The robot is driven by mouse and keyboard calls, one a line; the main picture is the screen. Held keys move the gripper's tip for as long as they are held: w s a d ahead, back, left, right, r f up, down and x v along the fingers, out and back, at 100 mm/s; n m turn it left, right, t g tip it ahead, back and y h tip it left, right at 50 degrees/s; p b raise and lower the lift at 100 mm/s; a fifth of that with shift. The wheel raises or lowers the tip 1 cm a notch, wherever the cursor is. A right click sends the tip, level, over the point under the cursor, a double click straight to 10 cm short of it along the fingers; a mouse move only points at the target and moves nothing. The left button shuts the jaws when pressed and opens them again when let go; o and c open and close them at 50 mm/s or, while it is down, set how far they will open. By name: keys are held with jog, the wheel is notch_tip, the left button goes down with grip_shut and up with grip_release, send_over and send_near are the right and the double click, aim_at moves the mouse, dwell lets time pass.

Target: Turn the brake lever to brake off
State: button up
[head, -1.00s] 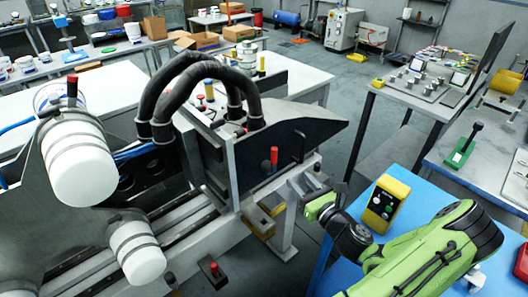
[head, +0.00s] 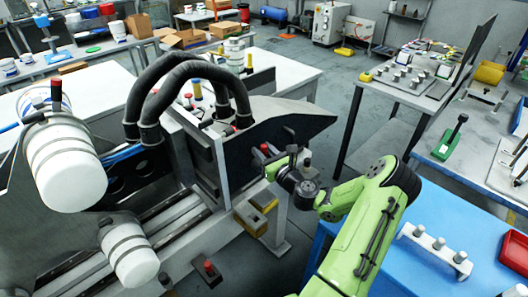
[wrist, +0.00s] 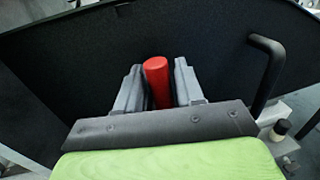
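The brake lever's red handle (wrist: 158,82) stands upright between the two fingers of my gripper (wrist: 159,90) in the wrist view. The fingers are open on both sides of it, with narrow gaps that are hard to judge. In the head view a bit of the red handle (head: 264,148) shows beside my gripper (head: 268,163), in front of the machine's dark side panel (head: 278,130). The lever's lower part and any brake markings are hidden by my gripper.
A black bent handle (wrist: 268,70) sticks out close to the right of my gripper. A small dark knob (wrist: 280,128) is below it. A blue table (head: 405,275) with a white peg rack (head: 436,248) lies under my arm. Black hoses (head: 190,75) arch over the machine.

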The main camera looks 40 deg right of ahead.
grip_shut()
